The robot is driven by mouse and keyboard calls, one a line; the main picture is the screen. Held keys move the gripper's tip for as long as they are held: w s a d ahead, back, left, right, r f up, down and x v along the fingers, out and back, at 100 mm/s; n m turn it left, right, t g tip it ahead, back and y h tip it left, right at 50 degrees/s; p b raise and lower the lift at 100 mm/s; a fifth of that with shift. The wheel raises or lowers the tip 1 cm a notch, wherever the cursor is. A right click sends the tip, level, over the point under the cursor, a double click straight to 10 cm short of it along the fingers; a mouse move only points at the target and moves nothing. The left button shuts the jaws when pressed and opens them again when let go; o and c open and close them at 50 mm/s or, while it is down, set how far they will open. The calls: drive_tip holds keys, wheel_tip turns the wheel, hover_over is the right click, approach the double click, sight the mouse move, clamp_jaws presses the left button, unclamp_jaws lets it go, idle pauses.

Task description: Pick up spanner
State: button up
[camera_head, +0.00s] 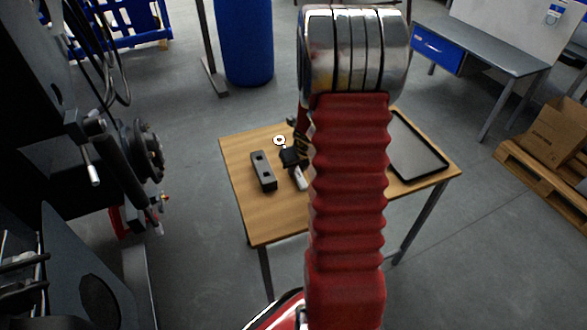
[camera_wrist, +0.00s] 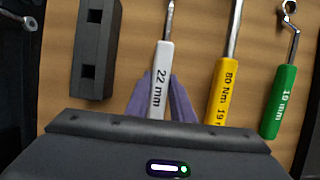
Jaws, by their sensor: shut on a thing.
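A spanner with a white handle marked "22 mm" (camera_wrist: 162,70) stands out in the middle of the wrist view, its metal shaft running up out of the picture. My gripper (camera_wrist: 160,92) has its purple fingers on both sides of this handle and is shut on it. In the head view my gripper (camera_head: 293,157) is over the wooden table (camera_head: 270,222), and the white handle (camera_head: 299,180) shows beside it. My red arm hides part of the table. Whether the spanner touches the table I cannot tell.
A yellow-handled tool (camera_wrist: 224,90) and a green "10 mm" tool (camera_wrist: 279,100) lie to the right. A dark block with square holes (camera_wrist: 96,45) lies to the left. A black tray (camera_head: 415,150) is on the table's right side. The table's front left is clear.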

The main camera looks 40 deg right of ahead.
clamp_jaws()
wheel_tip(320, 180, up, 10)
idle(0.8)
idle(0.4)
drive_tip(key=shift+o, duration=0.6)
unclamp_jaws()
clamp_jaws()
